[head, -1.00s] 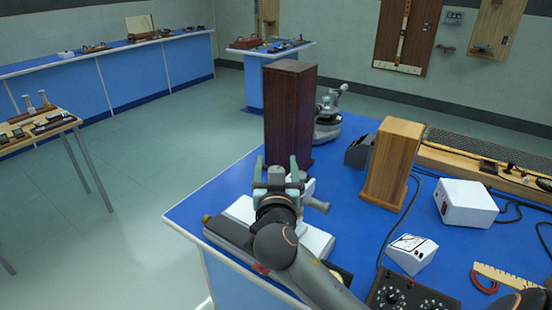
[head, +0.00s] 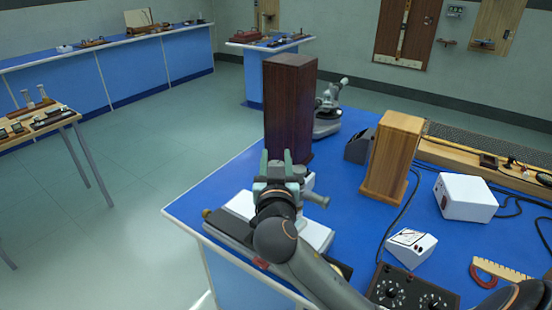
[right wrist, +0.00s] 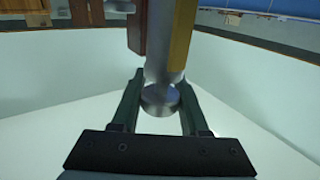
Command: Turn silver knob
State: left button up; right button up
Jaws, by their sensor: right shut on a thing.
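The silver knob (right wrist: 160,99) is a round metal disc on the end of a grey metal tube in the right wrist view. My right gripper (head: 276,168) is shut on it, with one green finger on each side of the disc. In the head view the gripper is over the instrument (head: 317,236) at the near left corner of the blue bench, and it hides the knob. A grey tube (head: 316,199) of the instrument shows to the right of the gripper. My left gripper is not in view.
A tall dark wooden box (head: 290,105) stands just behind the gripper. A lighter wooden block (head: 392,160), a white box (head: 465,198), a white meter (head: 411,248) and a black dial box (head: 412,290) stand to the right. Cables lie between them.

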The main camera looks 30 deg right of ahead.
grip_shut()
jog(key=shift+n+y, duration=0.3)
jog(key=shift+y, duration=0.1)
